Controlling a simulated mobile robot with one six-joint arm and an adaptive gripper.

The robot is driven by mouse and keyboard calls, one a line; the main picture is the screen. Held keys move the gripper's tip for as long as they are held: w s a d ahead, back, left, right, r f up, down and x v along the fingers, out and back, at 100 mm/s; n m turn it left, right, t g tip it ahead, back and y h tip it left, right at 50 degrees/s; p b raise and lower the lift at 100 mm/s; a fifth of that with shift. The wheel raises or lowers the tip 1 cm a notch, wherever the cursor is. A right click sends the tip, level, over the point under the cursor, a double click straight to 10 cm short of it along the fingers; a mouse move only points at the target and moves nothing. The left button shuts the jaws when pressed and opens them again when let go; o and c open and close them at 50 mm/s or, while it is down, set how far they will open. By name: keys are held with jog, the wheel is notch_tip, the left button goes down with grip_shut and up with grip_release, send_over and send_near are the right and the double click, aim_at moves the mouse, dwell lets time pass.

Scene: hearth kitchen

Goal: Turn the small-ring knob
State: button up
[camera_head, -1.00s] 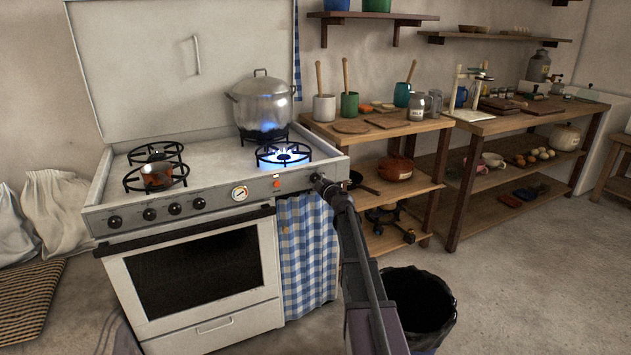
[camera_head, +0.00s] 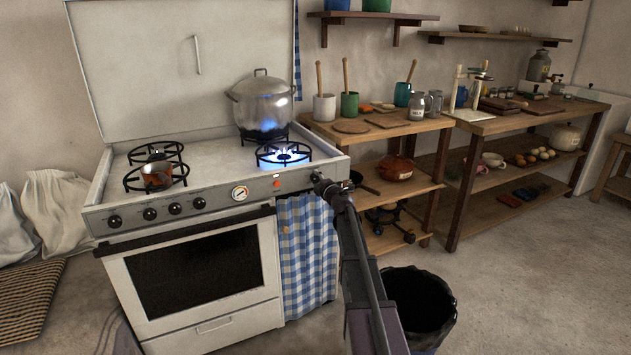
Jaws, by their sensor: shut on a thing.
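The white stove (camera_head: 200,310) stands at the left, with a row of black knobs (camera_head: 150,214) along its grey front panel. My gripper (camera_head: 319,180) is at the right end of that panel, shut on a knob there; the gripper hides the knob. The front right burner (camera_head: 284,153) is lit with a blue flame. A blue glow also shows at the burner under the pot. The two left burners (camera_head: 157,176) show no blue flame. I cannot tell from the picture which ring the held knob serves.
A large lidded metal pot (camera_head: 260,103) stands on the back right burner. A blue checked curtain (camera_head: 306,255) hangs below the panel's right end. A black bin (camera_head: 418,305) is beside my arm. A wooden shelf table (camera_head: 375,130) stands right of the stove.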

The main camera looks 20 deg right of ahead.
jog(key=o, duration=1.1)
jog(key=shift+o, duration=0.2)
jog(key=s, duration=1.2)
jog(key=shift+d, duration=0.2)
jog(key=shift+r, duration=0.1)
